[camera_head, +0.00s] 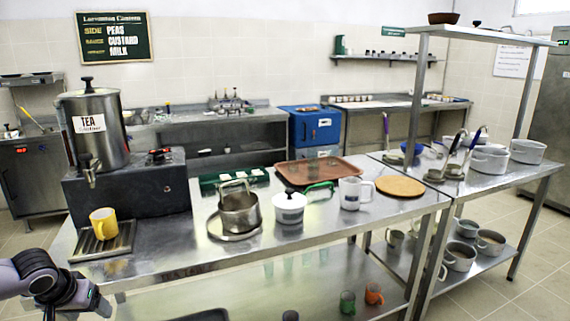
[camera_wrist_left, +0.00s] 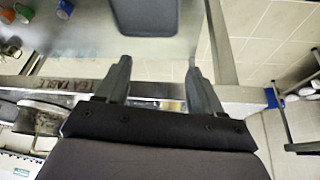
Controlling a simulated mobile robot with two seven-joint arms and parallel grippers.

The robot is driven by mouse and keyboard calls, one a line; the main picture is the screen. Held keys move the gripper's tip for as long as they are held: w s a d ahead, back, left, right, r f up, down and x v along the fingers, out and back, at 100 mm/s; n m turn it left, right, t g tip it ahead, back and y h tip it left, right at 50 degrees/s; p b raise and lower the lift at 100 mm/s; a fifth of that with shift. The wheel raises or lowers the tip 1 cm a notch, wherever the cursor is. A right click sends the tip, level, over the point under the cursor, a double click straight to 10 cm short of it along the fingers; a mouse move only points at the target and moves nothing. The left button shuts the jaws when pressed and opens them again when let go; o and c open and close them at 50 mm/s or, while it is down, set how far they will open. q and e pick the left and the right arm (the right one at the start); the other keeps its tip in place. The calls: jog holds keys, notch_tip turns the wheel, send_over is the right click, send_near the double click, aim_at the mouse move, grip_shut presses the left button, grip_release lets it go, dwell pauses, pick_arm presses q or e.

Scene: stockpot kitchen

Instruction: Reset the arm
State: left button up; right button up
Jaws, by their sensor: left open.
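My left arm comes in at the lower left of the head view. Its gripper end (camera_head: 100,306) is low, in front of the near left edge of the steel table (camera_head: 190,262), and its fingers are hard to make out there. In the left wrist view my left gripper (camera_wrist_left: 158,66) shows two dark fingers spread apart with nothing between them. My right gripper is in neither view.
A yellow mug (camera_head: 103,223) stands on a drip tray below the tea urn (camera_head: 92,130). A steel pot (camera_head: 239,212), white lidded pot (camera_head: 289,208), white jug (camera_head: 351,193) and brown tray (camera_head: 318,171) are on the table. Open floor (camera_head: 30,240) lies at the left.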

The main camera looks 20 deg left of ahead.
pick_arm(q)
jog(key=s+d+f+m+t+h, duration=0.1)
jog(key=s+d+f+m, duration=0.1)
jog(key=s+d+f, duration=0.45)
jog(key=s+d+f+m+t+h, duration=0.1)
jog(key=s+d+f+m+h, duration=0.15)
jog(key=d+f, duration=0.7)
jog(key=d+m+t, duration=0.3)
jog(key=d+t, duration=0.1)
jog(key=d, duration=1.5)
jog(key=shift+s+d+h, duration=0.15)
jog(key=shift+s+h, duration=0.15)
jog(key=shift+h, duration=0.05)
